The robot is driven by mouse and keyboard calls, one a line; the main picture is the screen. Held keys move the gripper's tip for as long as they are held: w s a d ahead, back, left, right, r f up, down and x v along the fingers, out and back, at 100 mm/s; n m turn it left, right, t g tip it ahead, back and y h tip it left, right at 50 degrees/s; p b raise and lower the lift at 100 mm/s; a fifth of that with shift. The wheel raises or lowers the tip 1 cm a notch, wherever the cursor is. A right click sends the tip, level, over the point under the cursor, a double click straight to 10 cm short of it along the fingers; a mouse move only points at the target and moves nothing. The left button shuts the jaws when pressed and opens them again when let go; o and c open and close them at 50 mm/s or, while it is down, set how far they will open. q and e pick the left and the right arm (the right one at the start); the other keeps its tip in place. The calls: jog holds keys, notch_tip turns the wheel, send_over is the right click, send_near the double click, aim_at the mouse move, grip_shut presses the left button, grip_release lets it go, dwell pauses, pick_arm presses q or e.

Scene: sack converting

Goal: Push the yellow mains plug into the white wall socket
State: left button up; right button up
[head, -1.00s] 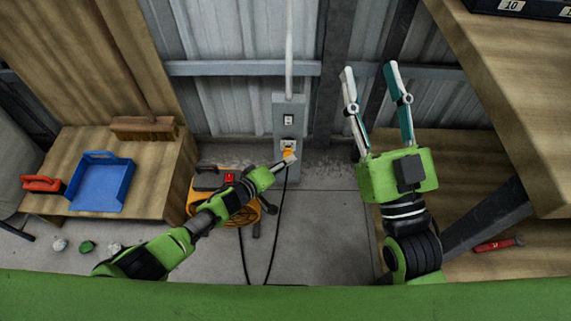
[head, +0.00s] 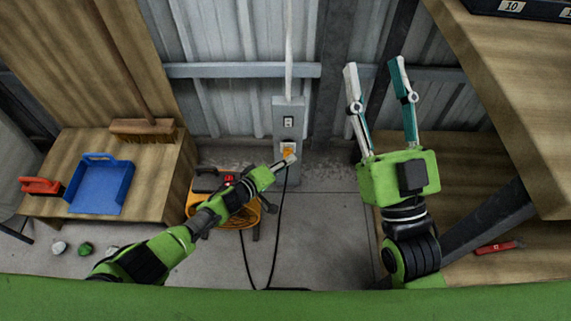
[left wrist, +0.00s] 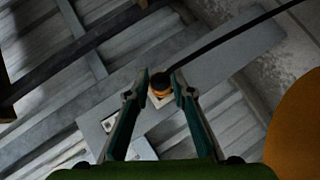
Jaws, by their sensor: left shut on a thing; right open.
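The yellow plug (head: 287,154) is at the white wall socket (head: 288,146) on the lower part of a grey post panel. My left gripper (head: 288,160) is shut on the plug, with the black cable hanging down from it. In the left wrist view the plug (left wrist: 159,86) sits between the fingertips (left wrist: 160,88), in front of the white socket, partly hidden by the fingers. I cannot tell whether the plug is fully seated. My right gripper (head: 375,78) is open and empty, raised to the right of the post.
A yellow cable reel (head: 232,212) stands on the floor below my left arm. A bench at left holds a blue tray (head: 101,185), a red-handled item (head: 41,186) and a broom head (head: 143,130). A wooden bench (head: 450,165) is at right. A light switch (head: 288,121) is above the socket.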

pick_arm(q)
jog(key=shift+w, duration=0.1)
pick_arm(e)
jog(key=shift+r, duration=0.1)
pick_arm(q)
jog(key=shift+w, duration=0.1)
pick_arm(e)
jog(key=shift+s+r+t, duration=0.2)
jog(key=shift+r+t, duration=0.05)
jog(key=shift+t, duration=0.05)
jog(key=shift+r, duration=0.1)
pick_arm(q)
jog(key=shift+w, duration=0.15)
pick_arm(e)
jog(key=shift+s+r, duration=0.2)
jog(key=shift+s, duration=0.05)
pick_arm(q)
jog(key=o, duration=1.2)
jog(key=shift+a, duration=0.1)
